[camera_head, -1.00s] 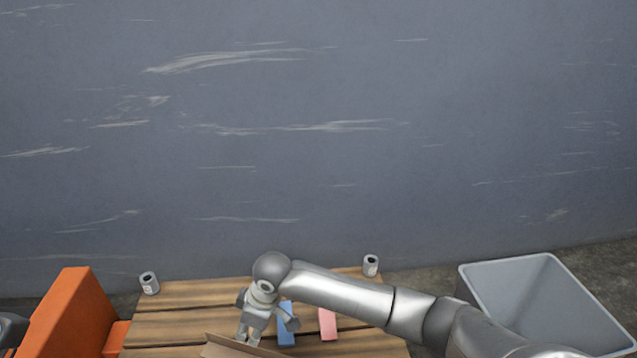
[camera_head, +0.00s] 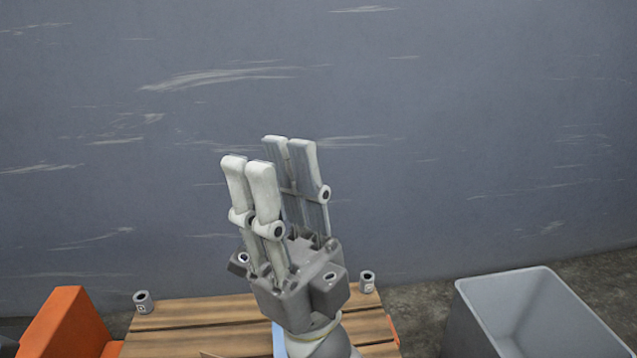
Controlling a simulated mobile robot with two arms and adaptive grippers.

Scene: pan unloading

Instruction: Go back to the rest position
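My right gripper (camera_head: 270,165) is raised upright in the middle of the view, in front of the wall and above the wooden table. Its fingers point up and stand apart with nothing between them. Its arm comes up from the bottom edge. My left gripper is not clearly in view. A blue block (camera_head: 279,340) on the table is partly hidden behind my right gripper and wrist.
The slatted wooden table (camera_head: 190,315) has small grey cylinders at its back left (camera_head: 142,301) and back right (camera_head: 367,281) corners. An orange object (camera_head: 66,325) stands at left. A grey open bin (camera_head: 530,310) stands at right. A brown edge (camera_head: 207,355) shows at the bottom.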

